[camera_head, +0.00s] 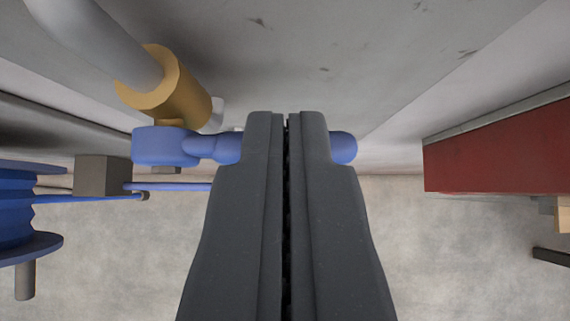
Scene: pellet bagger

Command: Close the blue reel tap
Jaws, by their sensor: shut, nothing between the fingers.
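The blue reel tap handle (165,147) sits at the upper left of centre, under a brass valve body (178,95) on a grey pipe (95,40). The handle points to the right, and its rounded blue end (344,147) shows past my gripper. My gripper (287,118) is shut, with its two dark fingers together and nothing between them. The fingertips are in front of the handle's outer half and hide its middle. I cannot tell whether they touch it.
A blue hose reel (22,215) stands at the left, with a grey block (103,175) and a blue hose (165,186) beside it. A red box-like body (500,145) juts in from the right. A grey wall (330,60) is behind; bare concrete floor (450,250) lies below.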

